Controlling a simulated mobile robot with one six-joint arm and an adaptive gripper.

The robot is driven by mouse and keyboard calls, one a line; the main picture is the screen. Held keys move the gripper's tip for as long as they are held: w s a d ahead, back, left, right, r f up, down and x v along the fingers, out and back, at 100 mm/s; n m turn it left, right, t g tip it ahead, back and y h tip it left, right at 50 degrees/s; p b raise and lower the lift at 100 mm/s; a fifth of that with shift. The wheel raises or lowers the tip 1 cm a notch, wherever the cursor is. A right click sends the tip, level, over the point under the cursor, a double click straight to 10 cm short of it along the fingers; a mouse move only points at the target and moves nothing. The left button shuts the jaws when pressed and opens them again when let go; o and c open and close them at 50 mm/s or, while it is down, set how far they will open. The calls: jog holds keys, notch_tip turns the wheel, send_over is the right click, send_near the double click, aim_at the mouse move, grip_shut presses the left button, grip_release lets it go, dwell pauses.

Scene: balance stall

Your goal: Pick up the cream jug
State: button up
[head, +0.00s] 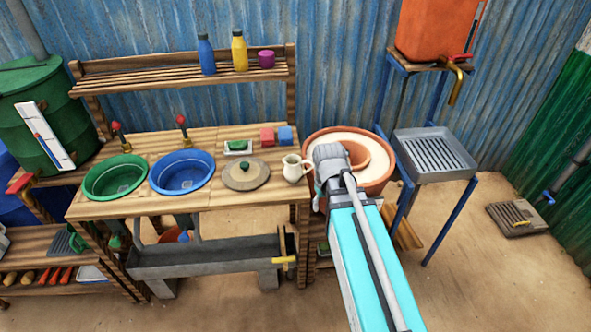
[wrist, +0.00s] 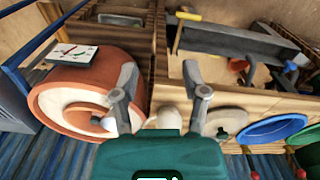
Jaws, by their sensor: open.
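The cream jug (head: 292,168) stands upright at the right end of the wooden counter in the head view, its handle towards the right. My gripper (head: 318,190) is just right of it, largely hidden behind my own arm. In the wrist view my gripper (wrist: 160,73) is open, with its two fingers spread and nothing between the tips. A pale rounded shape there, probably the jug (wrist: 168,117), shows low between the fingers, partly hidden by the gripper body. I cannot tell whether a finger touches it.
A terracotta tub (head: 378,183) stands right of the counter, close to my gripper. A round lidded board (head: 246,180), a blue basin (head: 181,174) and a green basin (head: 115,178) lie left of the jug. Red (head: 267,137) and blue (head: 286,135) blocks sit behind it.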

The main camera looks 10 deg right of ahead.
aim_at(309, 162)
jog(key=w+r+n+p, duration=0.3)
jog(key=w+n, duration=0.4)
jog(key=w, duration=0.6)
jog(key=w+r+n+p, duration=0.4)
jog(key=w+n, duration=0.4)
jog(key=w, duration=0.5)
jog(key=shift+r, duration=0.3)
jog(key=shift+f, duration=0.2)
notch_tip(309, 162, down, 8)
jog(key=b, duration=0.8)
jog(key=shift+s+f, duration=0.1)
jog(key=shift+f, duration=0.05)
jog(key=shift+b, duration=0.3)
jog(key=shift+s+a+f+b, duration=0.1)
jog(key=shift+f+b, duration=1.2)
jog(key=shift+s+a+f+b, duration=0.1)
jog(key=shift+f+b, duration=1.15)
jog(key=shift+f, duration=0.05)
jog(key=shift+c, duration=0.2)
grip_shut()
